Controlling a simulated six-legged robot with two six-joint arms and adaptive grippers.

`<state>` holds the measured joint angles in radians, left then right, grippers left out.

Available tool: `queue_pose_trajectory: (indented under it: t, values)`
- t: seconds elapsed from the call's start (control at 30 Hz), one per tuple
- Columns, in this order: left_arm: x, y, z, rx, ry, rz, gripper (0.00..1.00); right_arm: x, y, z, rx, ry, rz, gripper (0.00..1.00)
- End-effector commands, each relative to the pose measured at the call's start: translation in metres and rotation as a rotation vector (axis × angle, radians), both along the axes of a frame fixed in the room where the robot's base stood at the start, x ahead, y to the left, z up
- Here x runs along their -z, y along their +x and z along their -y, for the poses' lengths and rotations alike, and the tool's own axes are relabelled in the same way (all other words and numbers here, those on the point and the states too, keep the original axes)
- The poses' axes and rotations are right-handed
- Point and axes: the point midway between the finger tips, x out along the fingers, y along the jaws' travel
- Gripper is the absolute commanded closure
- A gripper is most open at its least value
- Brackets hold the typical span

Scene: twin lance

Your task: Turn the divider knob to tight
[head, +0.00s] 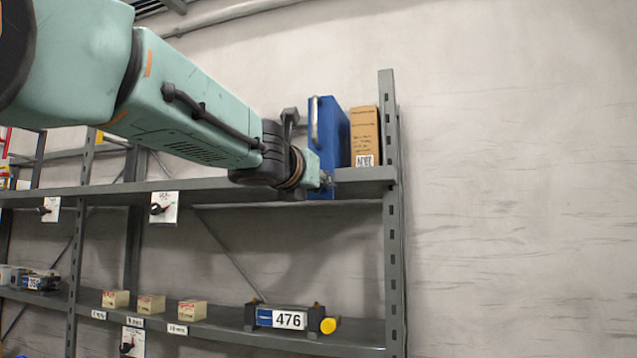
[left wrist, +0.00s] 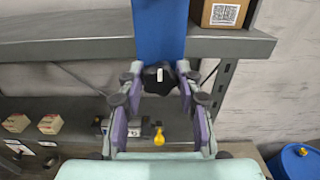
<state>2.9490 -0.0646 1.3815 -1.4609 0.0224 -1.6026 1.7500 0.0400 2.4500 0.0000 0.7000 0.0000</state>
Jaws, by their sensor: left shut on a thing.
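The blue divider (head: 324,125) stands upright at the right part of the upper shelf, with a pale handle on its front edge. In the left wrist view, the blue divider (left wrist: 160,30) rises above a black knob (left wrist: 158,80) with a short white mark, which stands about upright in the picture. My left gripper (left wrist: 159,84) is shut on this knob, with a finger at each side. In the head view my left gripper (head: 326,180) is at the divider's lower front, and the knob is hidden. My right gripper is not in view.
A cardboard box (head: 365,136) stands right of the divider, near the grey shelf post (head: 391,230). Below are small cream boxes (head: 151,304) and a unit labelled 476 (head: 289,319) with a yellow end. Other dark knobs on white cards (head: 164,208) hang along shelf edges. A blue drum (left wrist: 297,162) stands lower right.

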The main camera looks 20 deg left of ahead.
Motion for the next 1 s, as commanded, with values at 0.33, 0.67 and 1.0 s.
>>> queue_pose_trajectory:
  t: [0.33, 0.67, 1.0]
  values:
    - [-0.0069, -0.0015, 0.0008, 0.002, 0.018, 0.013, 0.97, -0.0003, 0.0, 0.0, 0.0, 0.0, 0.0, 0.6]
    - [-0.005, -0.001, 0.0006, 0.001, 0.016, 0.01, 0.51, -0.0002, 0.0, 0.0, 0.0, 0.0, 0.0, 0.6]
    - [-0.0023, -0.0003, 0.0002, 0.0, 0.015, 0.005, 0.42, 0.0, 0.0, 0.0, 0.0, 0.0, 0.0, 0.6]
